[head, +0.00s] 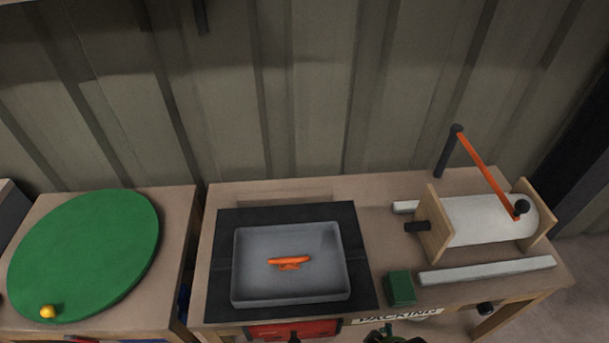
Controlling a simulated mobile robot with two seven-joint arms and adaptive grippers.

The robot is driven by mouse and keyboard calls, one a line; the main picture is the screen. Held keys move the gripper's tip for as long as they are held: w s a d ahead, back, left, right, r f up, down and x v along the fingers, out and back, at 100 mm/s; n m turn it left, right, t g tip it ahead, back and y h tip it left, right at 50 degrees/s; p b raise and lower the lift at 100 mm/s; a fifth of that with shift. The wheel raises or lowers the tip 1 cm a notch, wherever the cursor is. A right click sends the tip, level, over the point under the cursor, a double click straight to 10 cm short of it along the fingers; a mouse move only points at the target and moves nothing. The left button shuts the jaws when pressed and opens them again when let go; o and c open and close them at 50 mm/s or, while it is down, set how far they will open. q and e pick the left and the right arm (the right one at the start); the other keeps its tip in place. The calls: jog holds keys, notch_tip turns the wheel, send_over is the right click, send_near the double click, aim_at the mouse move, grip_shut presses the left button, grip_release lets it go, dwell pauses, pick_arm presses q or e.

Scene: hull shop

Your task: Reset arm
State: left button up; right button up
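An orange bar (484,170) slants from the top of a dark post (448,152) down to a dark knob (521,207) by a white roll (487,220). The roll lies between two wooden end plates (434,225) on the right of the workbench (390,185). A small orange part (290,261) lies in a grey tray (240,262) on a black mat (219,290).
A green round disc (85,250) with a yellow ball (47,311) near its front edge is on the left bench. A green block (400,288) and a pale bar (487,270) lie before the roll. A dark shape (391,336), cut off at the bottom edge, is unclear. A ribbed wall (300,90) stands behind.

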pick_arm(q)
jog(key=s+a+f+g, duration=0.1)
jog(key=s+f, duration=0.2)
jog(key=f, duration=0.5)
jog(key=s+f, duration=0.4)
jog(key=f, duration=0.4)
pick_arm(e)
jog(key=s+f+g, duration=0.1)
jog(key=s+f, duration=0.2)
jog(key=f, duration=0.5)
jog(key=s+f, duration=0.4)
jog(key=f, duration=0.4)
pick_arm(q)
jog(key=s+a+f, duration=0.2)
jog(key=s+f, duration=0.5)
jog(key=s, duration=0.4)
jog(key=shift+s+f+g, duration=0.15)
jog(key=shift+s+g, duration=0.1)
jog(key=shift+g, duration=0.15)
pick_arm(e)
jog(key=s+d+f, duration=0.3)
jog(key=s+f, duration=0.4)
jog(key=s, duration=0.4)
jog(key=shift+s+f+g, duration=0.15)
jog(key=shift+s+g, duration=0.1)
jog(key=shift+g, duration=0.15)
